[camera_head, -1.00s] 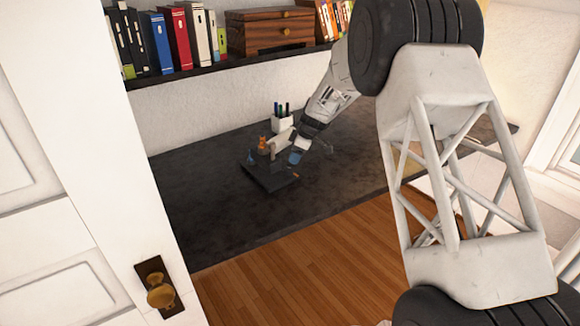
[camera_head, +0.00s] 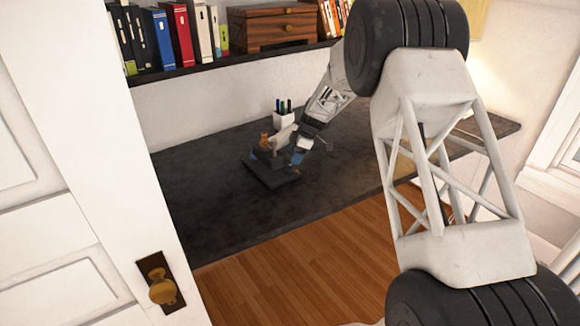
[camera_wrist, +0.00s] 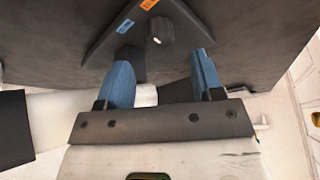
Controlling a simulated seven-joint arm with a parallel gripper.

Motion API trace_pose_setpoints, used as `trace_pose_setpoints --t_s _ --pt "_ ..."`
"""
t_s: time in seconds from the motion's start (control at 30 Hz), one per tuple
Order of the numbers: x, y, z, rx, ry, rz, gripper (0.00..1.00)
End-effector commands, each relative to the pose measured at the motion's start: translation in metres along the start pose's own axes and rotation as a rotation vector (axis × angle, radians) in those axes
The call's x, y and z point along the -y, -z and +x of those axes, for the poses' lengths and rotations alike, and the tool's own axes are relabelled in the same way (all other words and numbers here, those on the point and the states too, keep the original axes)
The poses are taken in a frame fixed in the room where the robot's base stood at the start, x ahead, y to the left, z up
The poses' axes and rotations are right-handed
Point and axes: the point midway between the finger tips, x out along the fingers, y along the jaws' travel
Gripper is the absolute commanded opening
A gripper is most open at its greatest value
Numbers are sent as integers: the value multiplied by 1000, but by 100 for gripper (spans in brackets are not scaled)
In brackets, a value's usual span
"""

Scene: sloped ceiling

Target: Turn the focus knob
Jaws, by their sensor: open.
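A dark device with a flat base (camera_head: 272,180) stands on the desk in the head view, with an orange-brown part (camera_head: 265,140) upright on it. In the wrist view its dark plate (camera_wrist: 110,45) carries a blue label and an orange label. A dark round knob (camera_wrist: 160,31) with a bright spot stands out from this plate; I take it as the focus knob. My gripper (camera_wrist: 160,62) is open, its two blue fingers apart and nothing between them. The knob shows just beyond the fingertips, roughly in line with the gap. In the head view, my gripper (camera_head: 282,154) is small beside the device.
The dark desk (camera_head: 205,205) is mostly clear around the device. A white pen cup (camera_head: 284,119) stands behind it. Above runs a shelf (camera_head: 185,79) with books and a wooden drawer box (camera_head: 275,30). A white door (camera_head: 60,180) with a brass knob fills the left.

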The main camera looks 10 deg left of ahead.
Motion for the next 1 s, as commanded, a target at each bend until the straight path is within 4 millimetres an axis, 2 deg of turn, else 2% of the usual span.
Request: trace_pose_setpoints --t_s 0.4,0.6,0.9,1.0 --pt "0 0 48 0 1 1 61" --pt "0 0 57 0 -1 0 61" --pt "0 0 58 0 0 0 61" --pt "0 0 58 0 0 0 46"
